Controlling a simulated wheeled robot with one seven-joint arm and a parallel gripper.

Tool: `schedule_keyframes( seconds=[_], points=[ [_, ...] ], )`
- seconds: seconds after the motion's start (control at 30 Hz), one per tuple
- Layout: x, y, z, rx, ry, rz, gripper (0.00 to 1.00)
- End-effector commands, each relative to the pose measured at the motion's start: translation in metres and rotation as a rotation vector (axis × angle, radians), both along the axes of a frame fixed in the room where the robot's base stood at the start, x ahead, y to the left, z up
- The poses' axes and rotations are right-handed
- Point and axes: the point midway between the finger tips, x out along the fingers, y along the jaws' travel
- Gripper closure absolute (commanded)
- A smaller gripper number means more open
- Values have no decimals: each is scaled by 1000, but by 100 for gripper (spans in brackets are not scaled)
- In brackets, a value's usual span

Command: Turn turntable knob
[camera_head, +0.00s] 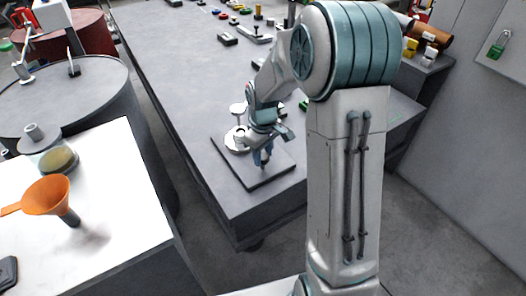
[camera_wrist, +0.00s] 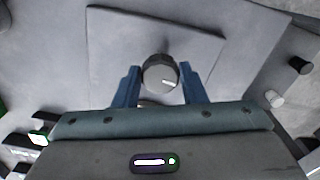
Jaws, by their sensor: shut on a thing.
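The turntable knob (camera_wrist: 160,74) is a round dark-grey knob with a light mark on its face, in the upper middle of the wrist view. It stands on a flat grey square plate (camera_wrist: 113,45). My gripper (camera_wrist: 158,82) has its two blue fingers on either side of the knob and is shut on it. In the head view my gripper (camera_head: 263,160) points down over the plate (camera_head: 222,152) near the corner of the grey table. The knob is mostly hidden by the fingers there.
A white round stand (camera_head: 237,140) is close to my gripper's left. Small parts lie along the far part of the grey table (camera_head: 170,60). At left, a white-topped bench (camera_head: 125,200) holds an orange funnel (camera_head: 46,195). A green padlock (camera_head: 497,46) hangs at upper right.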

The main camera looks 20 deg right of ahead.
Motion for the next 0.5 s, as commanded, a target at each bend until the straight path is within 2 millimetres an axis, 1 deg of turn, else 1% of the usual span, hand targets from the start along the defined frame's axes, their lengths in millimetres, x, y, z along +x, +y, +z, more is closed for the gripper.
schedule_keyframes(
  seconds=[0.5],
  points=[
    [1, -1, 3, 0, -1, 477, 85]
  ],
)
